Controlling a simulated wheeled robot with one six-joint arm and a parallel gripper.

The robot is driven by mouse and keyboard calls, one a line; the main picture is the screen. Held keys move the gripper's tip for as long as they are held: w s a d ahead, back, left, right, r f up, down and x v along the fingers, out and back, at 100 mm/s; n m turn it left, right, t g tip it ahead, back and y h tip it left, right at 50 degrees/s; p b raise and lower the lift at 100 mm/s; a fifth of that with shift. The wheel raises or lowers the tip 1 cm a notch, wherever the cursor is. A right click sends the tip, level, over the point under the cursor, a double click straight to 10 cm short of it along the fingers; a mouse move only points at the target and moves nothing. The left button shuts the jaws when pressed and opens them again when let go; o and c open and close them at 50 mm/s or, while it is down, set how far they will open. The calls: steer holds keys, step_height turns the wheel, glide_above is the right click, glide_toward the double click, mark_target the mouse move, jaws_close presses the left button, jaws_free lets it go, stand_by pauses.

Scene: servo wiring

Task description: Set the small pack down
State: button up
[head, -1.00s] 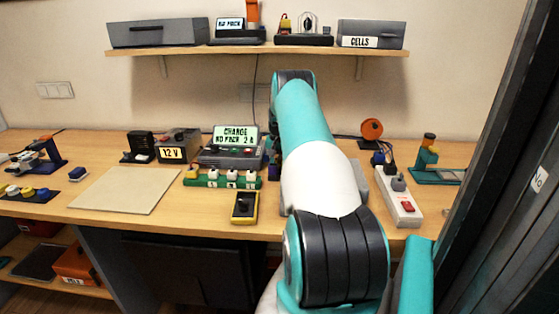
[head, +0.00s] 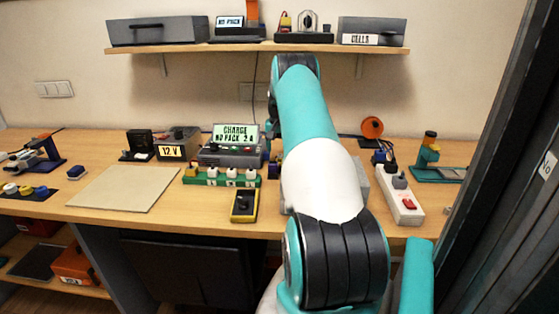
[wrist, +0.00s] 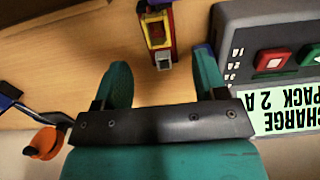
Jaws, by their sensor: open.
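A small upright block in red, yellow and blue (wrist: 158,35), which may be the small pack, is on the wooden bench in the wrist view. My gripper (wrist: 160,78) is open, its two teal fingers apart with nothing between them. The block is just beyond the fingertips, roughly in line with the gap, and apart from both fingers. In the head view my arm hides the gripper and most of that spot. The grey charger (head: 230,155) shows "CHARGE NO PACK 2 A"; it also shows at the right of the wrist view (wrist: 245,50).
A green strip with white blocks (head: 222,179) and a yellow meter (head: 244,206) are in front of the charger. A white power strip (head: 402,203) is right of my arm. An orange reel (head: 372,128) stands behind. A bare beige mat (head: 125,190) lies at left.

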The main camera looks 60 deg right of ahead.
step_height(320, 180, up, 7)
steer(key=shift+b, duration=0.45)
